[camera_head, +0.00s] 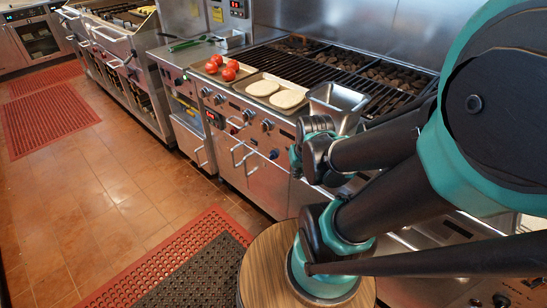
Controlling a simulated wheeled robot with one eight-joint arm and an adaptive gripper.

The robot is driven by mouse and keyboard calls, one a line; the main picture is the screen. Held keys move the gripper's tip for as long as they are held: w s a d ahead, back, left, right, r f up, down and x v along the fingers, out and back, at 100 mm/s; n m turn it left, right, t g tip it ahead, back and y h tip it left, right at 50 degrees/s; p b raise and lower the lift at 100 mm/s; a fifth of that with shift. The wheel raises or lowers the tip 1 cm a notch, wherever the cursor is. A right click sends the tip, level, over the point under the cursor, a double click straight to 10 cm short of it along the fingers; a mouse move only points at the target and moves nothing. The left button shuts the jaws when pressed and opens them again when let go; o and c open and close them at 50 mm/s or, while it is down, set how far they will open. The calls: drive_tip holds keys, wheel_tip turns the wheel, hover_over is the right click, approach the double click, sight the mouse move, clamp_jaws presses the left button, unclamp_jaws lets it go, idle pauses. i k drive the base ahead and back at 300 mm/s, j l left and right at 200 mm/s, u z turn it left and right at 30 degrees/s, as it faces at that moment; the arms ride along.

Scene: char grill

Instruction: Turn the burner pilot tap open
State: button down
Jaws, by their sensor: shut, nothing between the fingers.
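The char grill (283,117) stands along the back wall with dark grates. Its steel front panel carries several silver knobs, one at the middle (248,115) and one further right (267,125). A small blue knob (273,154) sits lower on the front. I cannot tell which control is the burner pilot tap, or whether it is open. My dark and teal arm reaches across the right side, its wrist links close in front of the grill's right part. They hide some of the front panel there. My gripper's fingers do not show.
Tomatoes (229,74) sit on a tray, with flat round patties (286,99) beside them. A steel pan (338,103) stands near my wrist. Handles (240,153) stick out from the front. Red mats (52,121) lie on the tiled floor, which is open at left.

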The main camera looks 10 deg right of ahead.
sight(272, 155)
drive_tip(key=k+u, duration=0.3)
drive_tip(key=k, duration=0.15)
drive_tip(key=k+j+u, duration=0.25)
drive_tip(key=k, duration=0.2)
